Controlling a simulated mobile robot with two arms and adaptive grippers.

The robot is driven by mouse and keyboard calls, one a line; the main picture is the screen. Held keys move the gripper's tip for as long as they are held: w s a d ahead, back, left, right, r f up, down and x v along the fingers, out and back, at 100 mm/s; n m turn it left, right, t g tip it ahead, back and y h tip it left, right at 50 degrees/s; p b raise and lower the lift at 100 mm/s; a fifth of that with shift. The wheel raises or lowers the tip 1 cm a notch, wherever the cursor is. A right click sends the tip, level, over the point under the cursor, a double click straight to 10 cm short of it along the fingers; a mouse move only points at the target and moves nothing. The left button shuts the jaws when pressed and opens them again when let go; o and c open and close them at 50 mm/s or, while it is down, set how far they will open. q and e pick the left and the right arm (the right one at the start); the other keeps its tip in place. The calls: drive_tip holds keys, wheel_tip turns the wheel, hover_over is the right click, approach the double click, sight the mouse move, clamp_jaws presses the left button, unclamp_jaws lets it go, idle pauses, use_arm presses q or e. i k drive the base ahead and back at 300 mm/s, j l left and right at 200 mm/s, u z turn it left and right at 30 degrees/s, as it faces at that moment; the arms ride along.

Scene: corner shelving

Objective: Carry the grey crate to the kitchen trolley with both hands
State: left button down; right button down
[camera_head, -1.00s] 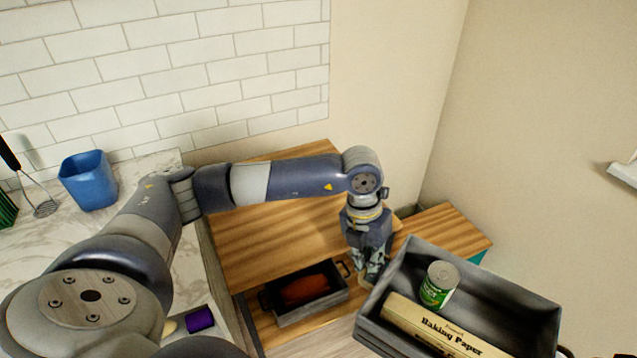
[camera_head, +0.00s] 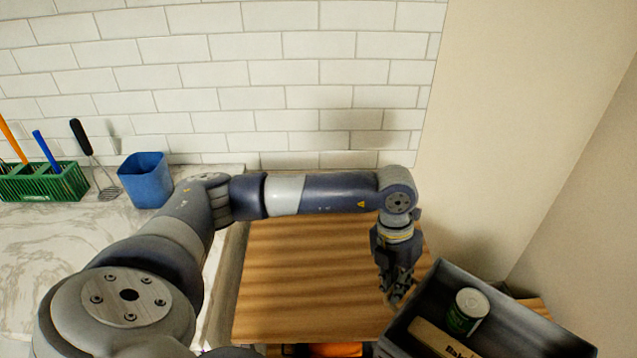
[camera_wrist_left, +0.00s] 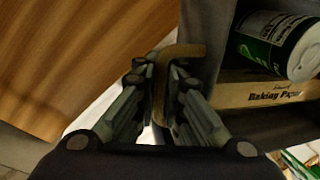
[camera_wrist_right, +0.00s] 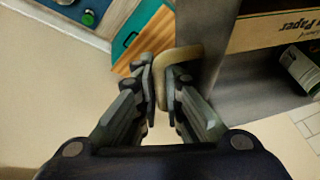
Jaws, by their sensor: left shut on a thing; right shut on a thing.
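The grey crate (camera_head: 530,325) is at the lower right of the head view, cut off by the bottom edge. It holds a green-and-white can (camera_head: 467,312) and a baking paper box (camera_head: 440,340). My left gripper (camera_head: 393,295) is shut on the crate's tan handle (camera_wrist_left: 185,50) at its left end. My right gripper (camera_wrist_right: 160,82) is shut on the other tan handle (camera_wrist_right: 181,53); it is outside the head view. A wood-topped teal unit with a handle (camera_wrist_right: 132,38) shows in the right wrist view; I cannot tell surely whether it is the trolley.
A wooden top (camera_head: 310,280) lies left of the crate, its visible surface bare. A marble counter (camera_head: 60,240) carries a blue cup (camera_head: 146,182) and a green rack (camera_head: 40,183) with utensils. Tiled and beige walls close off the back and right.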

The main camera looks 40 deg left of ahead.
sight(337, 249)
drive_tip(key=i+u, duration=0.25)
drive_tip(key=u, duration=0.2)
drive_tip(key=i+u, duration=0.2)
drive_tip(key=u, duration=0.25)
drive_tip(key=i+u, duration=0.4)
drive_tip(key=u, duration=0.15)
drive_tip(key=i+j, duration=0.05)
